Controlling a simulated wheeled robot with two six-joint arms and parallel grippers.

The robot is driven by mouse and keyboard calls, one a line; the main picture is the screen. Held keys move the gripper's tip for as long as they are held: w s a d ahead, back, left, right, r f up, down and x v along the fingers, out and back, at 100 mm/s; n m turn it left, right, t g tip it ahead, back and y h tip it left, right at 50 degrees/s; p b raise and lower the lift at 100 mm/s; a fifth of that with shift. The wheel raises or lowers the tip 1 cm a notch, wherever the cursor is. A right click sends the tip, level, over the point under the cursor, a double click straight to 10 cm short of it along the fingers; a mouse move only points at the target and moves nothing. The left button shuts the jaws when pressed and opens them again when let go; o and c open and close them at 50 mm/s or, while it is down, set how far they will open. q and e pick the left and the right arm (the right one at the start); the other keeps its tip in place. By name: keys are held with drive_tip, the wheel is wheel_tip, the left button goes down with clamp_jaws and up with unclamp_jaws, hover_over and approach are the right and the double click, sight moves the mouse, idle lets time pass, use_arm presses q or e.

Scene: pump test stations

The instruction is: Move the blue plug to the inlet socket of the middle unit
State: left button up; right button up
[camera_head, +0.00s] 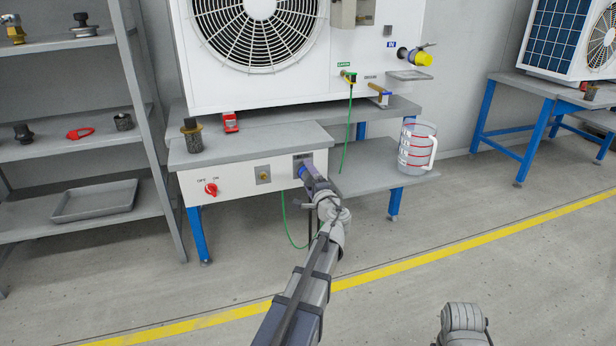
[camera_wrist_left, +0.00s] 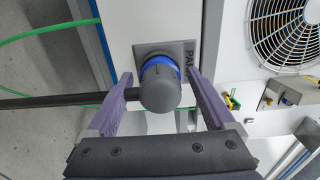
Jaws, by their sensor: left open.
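The blue plug (camera_wrist_left: 160,82) has a blue ring and a grey round body, and sits in a grey plate (camera_wrist_left: 182,50) whose label reads "PA" before it is cut off. In the head view the plug (camera_head: 301,170) shows at the right end of the white bench front, mostly hidden by my gripper. My left gripper (camera_head: 308,176) is open, with one purple finger on each side of the plug in the left wrist view (camera_wrist_left: 158,76). I cannot tell whether the fingers touch it. The large white fan unit (camera_head: 352,62) carries a yellow-ended fitting (camera_head: 415,56). Its inlet socket cannot be told for sure.
A dark cable or bar (camera_wrist_left: 60,101) runs left from the plug past a finger. A clear jug (camera_head: 417,147) stands on the low shelf. A red knob (camera_head: 211,189) sticks out left. The floor in front is clear.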

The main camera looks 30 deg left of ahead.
idle(0.7)
use_arm(q)
clamp_jaws()
idle(0.5)
drive_tip(key=shift+s+d, duration=0.1)
drive_tip(key=shift+d, duration=0.05)
drive_tip(key=v, duration=0.5)
drive_tip(key=shift+s+d, duration=0.25)
idle(1.2)
drive_tip(key=shift+r, duration=0.1)
wheel_tip(320, 180, up, 18)
drive_tip(key=p, duration=1.8)
drive_tip(key=shift+r, duration=0.15)
